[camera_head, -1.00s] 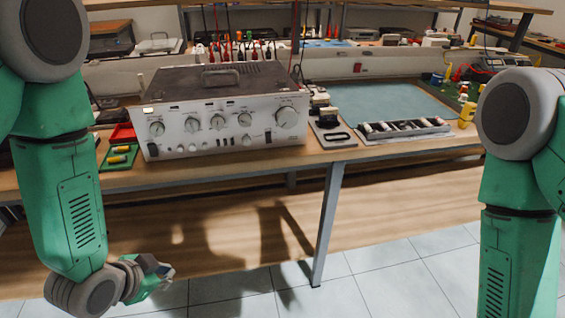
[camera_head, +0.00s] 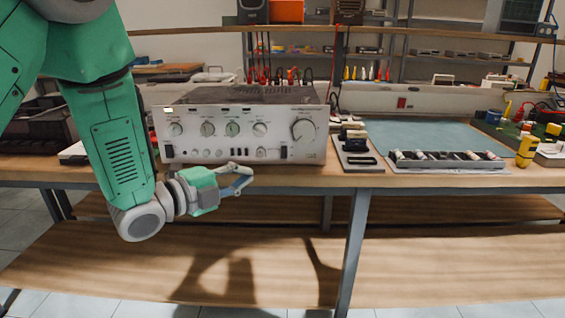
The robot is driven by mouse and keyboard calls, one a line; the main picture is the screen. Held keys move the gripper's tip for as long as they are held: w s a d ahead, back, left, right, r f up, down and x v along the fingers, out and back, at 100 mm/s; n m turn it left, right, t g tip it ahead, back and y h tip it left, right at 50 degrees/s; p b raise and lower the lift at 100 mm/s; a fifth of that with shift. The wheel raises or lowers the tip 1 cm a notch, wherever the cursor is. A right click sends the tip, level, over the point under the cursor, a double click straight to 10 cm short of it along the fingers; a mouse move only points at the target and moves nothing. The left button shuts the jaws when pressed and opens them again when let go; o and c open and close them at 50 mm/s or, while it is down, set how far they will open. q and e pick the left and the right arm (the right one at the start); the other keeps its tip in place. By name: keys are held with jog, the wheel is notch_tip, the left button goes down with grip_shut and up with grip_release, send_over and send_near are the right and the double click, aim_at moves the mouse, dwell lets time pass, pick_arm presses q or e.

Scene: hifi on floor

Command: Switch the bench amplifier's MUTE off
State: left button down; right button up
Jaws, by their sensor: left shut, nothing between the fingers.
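The bench amplifier (camera_head: 243,134) stands on the workbench, left of the picture's middle. Its silver front faces me, with several round knobs, a larger knob at the right, and small switches and buttons along the lower part. I cannot read the labels, so I cannot tell which control is MUTE. My left gripper (camera_head: 246,176) is in front of the bench edge, just below the amplifier's front panel. It is shut and empty, and appears apart from the panel. My right gripper is not in view.
The workbench edge (camera_head: 300,178) runs beneath the amplifier. Right of it are a small black device (camera_head: 355,150), a tray of parts (camera_head: 445,160) and a yellow tool (camera_head: 527,150). A green mat (camera_head: 420,136) lies behind the tray, mostly clear. A lower shelf (camera_head: 420,255) spans below.

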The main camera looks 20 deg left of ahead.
pick_arm(q)
jog(key=b, duration=0.2)
send_near(286, 157)
jog(key=w+d, duration=0.3)
jog(key=d, duration=0.2)
jog(key=shift+w+a+f+b, duration=0.15)
jog(key=shift+w+b, duration=0.15)
jog(key=shift+w, duration=0.25)
jog(key=shift+w+a+f+b, duration=0.1)
jog(key=shift+w+a+b, duration=0.15)
jog(key=shift+w, duration=0.25)
jog(key=shift+w+a, duration=0.15)
jog(key=shift+w, duration=0.35)
jog(key=shift+a, duration=0.1)
jog(key=shift+w, duration=0.15)
